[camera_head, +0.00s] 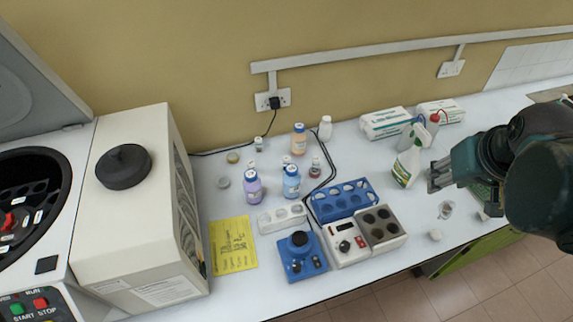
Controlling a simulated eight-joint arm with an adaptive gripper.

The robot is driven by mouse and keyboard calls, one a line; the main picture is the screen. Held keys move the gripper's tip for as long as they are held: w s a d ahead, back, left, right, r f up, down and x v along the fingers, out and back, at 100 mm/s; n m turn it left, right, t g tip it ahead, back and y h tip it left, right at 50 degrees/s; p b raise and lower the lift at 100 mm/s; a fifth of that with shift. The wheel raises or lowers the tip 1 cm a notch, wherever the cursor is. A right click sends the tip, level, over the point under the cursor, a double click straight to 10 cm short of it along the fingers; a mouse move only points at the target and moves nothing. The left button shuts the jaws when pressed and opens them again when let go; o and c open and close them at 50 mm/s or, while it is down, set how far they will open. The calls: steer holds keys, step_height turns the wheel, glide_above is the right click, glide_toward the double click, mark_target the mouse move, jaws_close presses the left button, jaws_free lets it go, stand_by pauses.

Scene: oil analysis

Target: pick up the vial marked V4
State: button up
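I cannot pick out the vial marked V4, as no label is readable at this size. Small containers stand on the bench: a small white-capped vial (258,143), a small clear one (286,161) and a dark one (315,168). The open centrifuge (62,163) at the left has small white tags around its rotor (20,200), also unreadable. My gripper (432,179) is at the right, above the bench beside the spray bottle and far from the small containers. Its fingers point left; their gap is unclear. I see nothing held.
Purple-labelled (253,187), blue-labelled (291,182) and orange-labelled (299,140) bottles stand mid-bench. A blue rack (343,200), mixer (302,257) and heating block (347,243) lie in front. A spray bottle (408,165) stands near my gripper. A black cable crosses the bench.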

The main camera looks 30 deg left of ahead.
steer(key=w+a+f+n+g, duration=0.2)
steer(key=w+a+n, duration=0.2)
steer(key=w+a, duration=0.55)
steer(key=n+g+h+b, duration=0.1)
steer(key=n+g+b, duration=0.15)
steer(key=n, duration=0.65)
glide_above(286, 158)
steer(key=p, duration=0.1)
steer(key=shift+g, duration=0.45)
steer(key=f, duration=2.3)
steer(key=shift+w+d+f, duration=0.1)
steer(key=shift+d+f, duration=0.3)
steer(key=shift+a+f, duration=0.35)
steer(key=shift+a, duration=0.05)
steer(key=shift+f, duration=1.3)
steer(key=shift+f, duration=0.15)
